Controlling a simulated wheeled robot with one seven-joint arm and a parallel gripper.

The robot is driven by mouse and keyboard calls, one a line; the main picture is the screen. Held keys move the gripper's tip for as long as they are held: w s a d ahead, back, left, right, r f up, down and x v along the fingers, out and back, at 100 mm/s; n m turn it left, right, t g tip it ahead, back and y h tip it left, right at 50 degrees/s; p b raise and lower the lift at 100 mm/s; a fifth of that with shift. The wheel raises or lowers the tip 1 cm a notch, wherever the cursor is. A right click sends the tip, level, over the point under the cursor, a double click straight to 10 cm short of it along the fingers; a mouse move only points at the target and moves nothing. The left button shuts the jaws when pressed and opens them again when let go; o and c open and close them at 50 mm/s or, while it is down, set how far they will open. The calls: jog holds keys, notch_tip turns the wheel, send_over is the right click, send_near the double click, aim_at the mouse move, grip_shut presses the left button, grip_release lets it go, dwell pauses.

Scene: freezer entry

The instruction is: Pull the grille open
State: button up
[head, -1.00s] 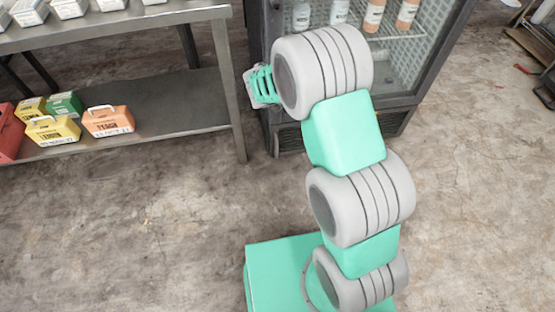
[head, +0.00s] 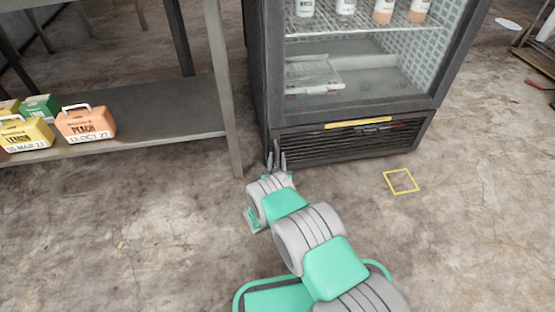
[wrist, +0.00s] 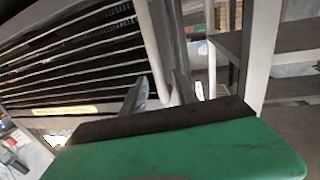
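The grille (head: 345,144) is a dark slatted panel across the base of the glass-fronted cabinet, below its door. It looks closed, flush with the cabinet front. A yellow strip (head: 358,123) runs along its top edge. My gripper (head: 277,157) is low at the grille's left end, by the cabinet's front left corner, fingers pointing toward the cabinet. Its fingers are apart with nothing visibly held. In the wrist view the grille (wrist: 75,62) lies tilted to the left of the fingers (wrist: 161,82), and a pale upright edge shows between them. Whether a finger touches it, I cannot tell.
The cabinet (head: 440,60) holds bottles on a wire shelf. A metal table (head: 170,105) with coloured boxes on its lower shelf stands close on the left, its leg near my gripper. A yellow square outline (head: 401,181) marks the floor at right. The floor in front is mostly clear.

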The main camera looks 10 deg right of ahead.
jog(key=shift+w+d, duration=0.2)
jog(key=shift+w, duration=0.8)
jog(key=shift+c, duration=0.2)
grip_shut()
dwell(0.5)
